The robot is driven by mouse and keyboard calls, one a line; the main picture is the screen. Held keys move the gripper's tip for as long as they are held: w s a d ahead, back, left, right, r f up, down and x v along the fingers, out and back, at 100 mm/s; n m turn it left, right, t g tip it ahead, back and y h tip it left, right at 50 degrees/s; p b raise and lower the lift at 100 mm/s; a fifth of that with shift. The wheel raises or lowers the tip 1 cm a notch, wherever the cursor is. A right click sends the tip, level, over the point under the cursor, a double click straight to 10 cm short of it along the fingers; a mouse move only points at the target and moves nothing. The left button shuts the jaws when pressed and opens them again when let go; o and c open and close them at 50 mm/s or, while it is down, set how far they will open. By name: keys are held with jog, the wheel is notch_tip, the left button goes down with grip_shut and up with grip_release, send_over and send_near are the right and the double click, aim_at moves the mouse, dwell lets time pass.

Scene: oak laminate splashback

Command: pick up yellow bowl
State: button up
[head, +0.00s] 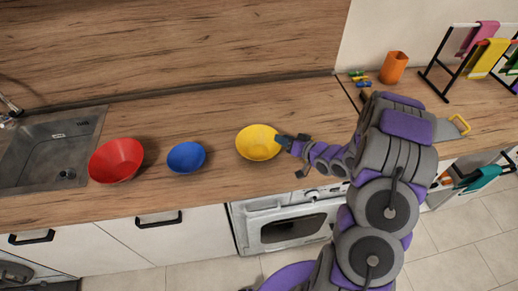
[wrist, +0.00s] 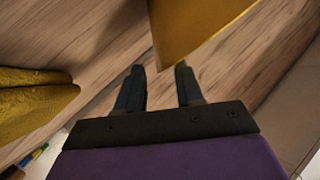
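The yellow bowl (head: 258,145) stands upright on the wooden counter, right of the blue bowl. My gripper (head: 283,142) is at the bowl's right rim in the head view. In the wrist view, my gripper (wrist: 159,68) has its two dark fingers apart. The yellow bowl's wall (wrist: 195,22) shows just beyond the fingertips, and its lower corner reaches into the gap between them. I cannot tell whether the fingers touch it. The gripper's grasp area is small in the head view.
A blue bowl (head: 186,157) and a red bowl (head: 116,160) stand to the left, near the sink (head: 48,150). An orange cup (head: 394,67), coloured clips (head: 358,76) and a towel rack (head: 440,68) are at the back right. A textured yellow thing (wrist: 30,100) shows left in the wrist view.

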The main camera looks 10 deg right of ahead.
jog(key=b+x, duration=0.1)
jog(key=x, duration=0.4)
jog(key=shift+w, duration=0.1)
jog(key=shift+r, duration=0.1)
grip_shut()
dwell(0.3)
